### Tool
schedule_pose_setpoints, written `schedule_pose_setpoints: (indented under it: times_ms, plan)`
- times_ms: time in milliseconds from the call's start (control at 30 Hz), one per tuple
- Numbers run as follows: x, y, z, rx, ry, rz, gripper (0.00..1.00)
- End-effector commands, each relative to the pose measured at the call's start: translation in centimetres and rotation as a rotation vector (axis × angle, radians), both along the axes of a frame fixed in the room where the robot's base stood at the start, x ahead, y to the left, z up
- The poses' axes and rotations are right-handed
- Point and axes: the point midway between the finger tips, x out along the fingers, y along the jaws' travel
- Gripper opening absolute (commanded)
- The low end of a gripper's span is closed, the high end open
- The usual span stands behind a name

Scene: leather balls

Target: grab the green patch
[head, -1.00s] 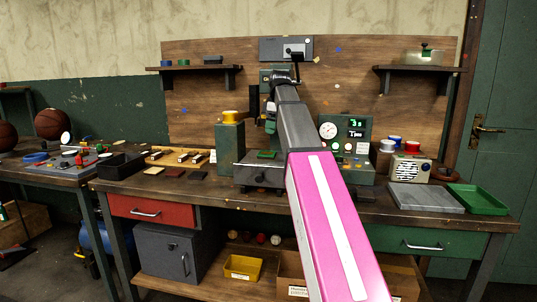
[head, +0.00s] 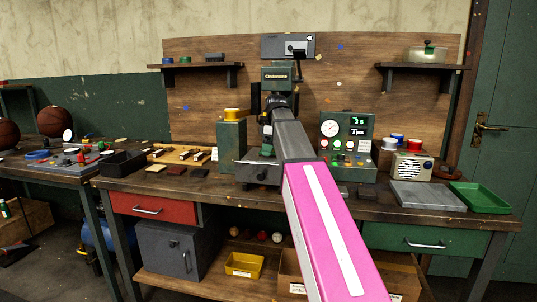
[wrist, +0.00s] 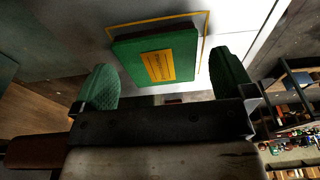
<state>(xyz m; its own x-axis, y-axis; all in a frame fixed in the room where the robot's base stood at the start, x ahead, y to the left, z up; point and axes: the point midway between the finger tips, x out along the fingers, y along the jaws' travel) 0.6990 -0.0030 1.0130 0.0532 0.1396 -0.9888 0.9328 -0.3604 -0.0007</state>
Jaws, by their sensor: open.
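The green patch (wrist: 155,55) is a flat, thick green square with a yellow label. In the wrist view it lies on a pale metal plate (wrist: 222,20) inside a yellow outline. My gripper (wrist: 162,80) is open and empty, with one green ribbed fingertip on each side of the patch's near edge. Gaps show between the fingertips and the patch; the height between them is hard to tell. In the head view my gripper (head: 267,148) is down at the front of the grey-green press (head: 257,172), and I cannot make out the patch there.
The press head (head: 288,78) stands over the plate. A green post with a yellow spool (head: 231,140) is close on the left, and a control box with a dial (head: 347,145) is on the right. Dark leather squares (head: 176,170) lie left on the bench (head: 330,196).

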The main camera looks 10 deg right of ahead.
Motion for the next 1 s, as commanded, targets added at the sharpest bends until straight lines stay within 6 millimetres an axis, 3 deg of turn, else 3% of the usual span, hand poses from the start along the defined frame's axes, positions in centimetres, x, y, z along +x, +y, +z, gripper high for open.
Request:
schedule_pose_setpoints:
  times_ms: [267,433,767,1000]
  plan:
    - [0.1,0.1,-0.7,0.000,-0.001,0.001,1.00]
    - [0.1,0.1,-0.6,0.000,-0.001,0.001,0.50]
    - [0.1,0.1,-0.5,0.000,-0.001,0.001,0.50]
    - [0.1,0.1,1.0,0.000,-0.002,0.001,0.50]
